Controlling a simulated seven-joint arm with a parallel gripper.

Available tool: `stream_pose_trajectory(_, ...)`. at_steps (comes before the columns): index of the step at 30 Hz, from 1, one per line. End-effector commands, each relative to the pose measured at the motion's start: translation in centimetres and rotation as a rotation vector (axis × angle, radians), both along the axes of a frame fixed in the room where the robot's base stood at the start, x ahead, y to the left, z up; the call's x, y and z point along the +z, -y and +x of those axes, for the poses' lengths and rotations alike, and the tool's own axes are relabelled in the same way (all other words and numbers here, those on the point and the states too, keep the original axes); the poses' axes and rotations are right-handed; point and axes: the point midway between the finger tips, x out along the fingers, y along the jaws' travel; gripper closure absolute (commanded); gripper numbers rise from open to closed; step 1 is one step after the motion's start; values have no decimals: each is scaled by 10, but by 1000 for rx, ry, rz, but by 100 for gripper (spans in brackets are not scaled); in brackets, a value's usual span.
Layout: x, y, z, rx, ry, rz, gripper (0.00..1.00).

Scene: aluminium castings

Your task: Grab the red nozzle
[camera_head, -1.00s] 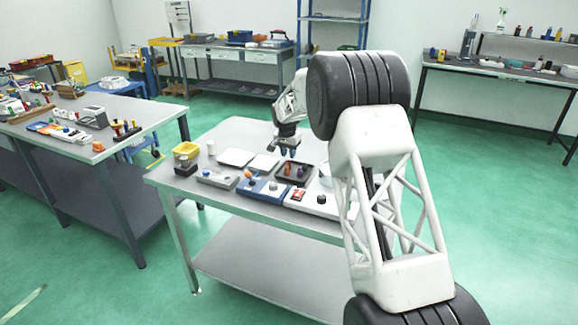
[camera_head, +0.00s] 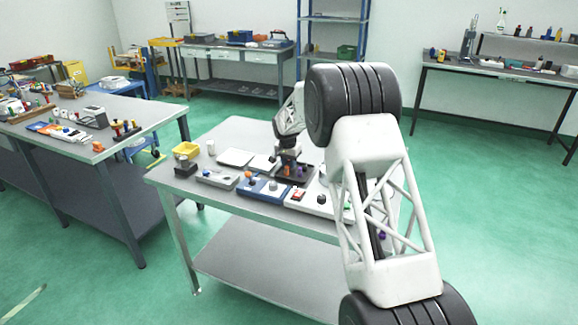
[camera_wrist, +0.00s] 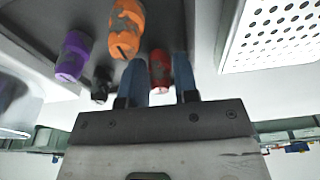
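The red nozzle (camera_wrist: 160,72) stands between the two blue fingers of my gripper (camera_wrist: 161,80) in the wrist view. The fingers look open, one on each side of it, with very little room; I cannot tell whether either touches it. In the head view my gripper (camera_head: 287,168) is low over the dark tray (camera_head: 310,178) on the near table, and the red nozzle is not clearly visible there. An orange nozzle (camera_wrist: 126,30), a purple nozzle (camera_wrist: 73,57) and a small black piece (camera_wrist: 101,84) stand left of the red one in the wrist view.
The orange nozzle is close to the left finger. A perforated white panel (camera_wrist: 275,30) lies to the right in the wrist view. The table's back left is clear.

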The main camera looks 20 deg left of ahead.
Motion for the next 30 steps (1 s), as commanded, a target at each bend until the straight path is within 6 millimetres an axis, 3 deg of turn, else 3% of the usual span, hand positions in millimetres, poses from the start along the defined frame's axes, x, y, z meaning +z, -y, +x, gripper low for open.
stream_pose_trajectory(15,0,0,0,0,0,0,72)
stream_pose_trajectory(21,0,0,0,0,0,0,100)
stream_pose_trajectory(30,1,0,0,0,0,0,100)
